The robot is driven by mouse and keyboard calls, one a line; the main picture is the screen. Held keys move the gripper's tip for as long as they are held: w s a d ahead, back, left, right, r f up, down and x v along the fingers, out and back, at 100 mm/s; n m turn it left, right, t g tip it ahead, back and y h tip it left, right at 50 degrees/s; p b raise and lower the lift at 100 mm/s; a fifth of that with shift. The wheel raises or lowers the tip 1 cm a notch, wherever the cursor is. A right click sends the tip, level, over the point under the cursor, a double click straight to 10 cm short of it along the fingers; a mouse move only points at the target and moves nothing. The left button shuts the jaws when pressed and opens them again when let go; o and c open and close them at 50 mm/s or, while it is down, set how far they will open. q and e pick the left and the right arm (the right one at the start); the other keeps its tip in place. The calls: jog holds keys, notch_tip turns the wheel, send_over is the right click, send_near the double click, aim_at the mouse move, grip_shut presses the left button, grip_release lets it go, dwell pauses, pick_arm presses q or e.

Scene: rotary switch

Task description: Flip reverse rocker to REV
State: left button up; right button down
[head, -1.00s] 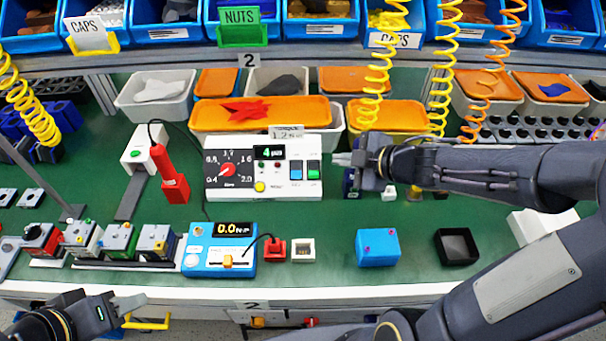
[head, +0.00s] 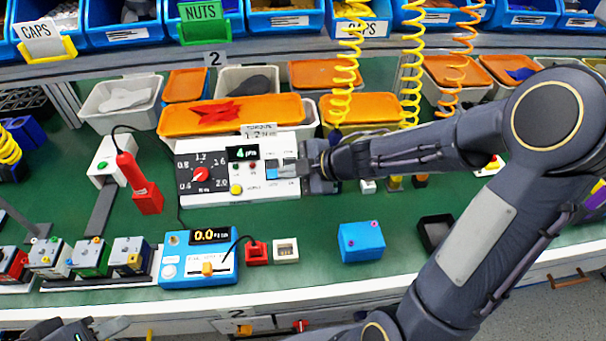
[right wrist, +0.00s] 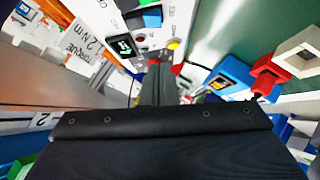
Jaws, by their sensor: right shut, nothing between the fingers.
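The white controller box (head: 216,188) sits on the green bench, with a red-pointer dial (head: 202,173), a lit display and a yellow button (head: 236,189). A blue rocker (head: 271,173) shows at its right side. My right gripper (head: 288,168) is shut and empty, its tips over the rocker area; contact cannot be told. It hides the other rocker in the head view. The right wrist view shows the blue rocker (right wrist: 152,18), the display (right wrist: 123,45) and the gripper's dark fingers (right wrist: 157,85). My left gripper (head: 108,327) is low at the left, its opening unclear.
A red handheld tool (head: 140,185) lies left of the box. A blue meter (head: 198,262) and a red block (head: 256,253) stand in front. A blue block (head: 361,242) and a black tray (head: 434,233) are to the right. Orange-lidded bins (head: 235,112) stand behind.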

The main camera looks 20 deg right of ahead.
aim_at(269, 176)
jog(key=w+f+b, duration=0.1)
jog(key=f, duration=0.1)
jog(key=w+a+f+b, duration=0.1)
jog(key=w+f, duration=0.1)
jog(key=shift+w+a+f, duration=0.1)
jog(key=shift+w+f, duration=0.05)
jog(key=shift+w, duration=0.1)
jog(key=shift+w+f, duration=0.3)
jog(key=f+b, duration=0.1)
jog(key=b, duration=0.3)
jog(key=shift+w+f+t, duration=0.1)
jog(key=shift+f+t, duration=0.2)
jog(key=shift+r+p, duration=0.55)
jog(key=shift+p, duration=0.15)
jog(key=shift+r, duration=0.1)
jog(key=shift+r+p, duration=0.75)
jog(key=shift+p, duration=0.25)
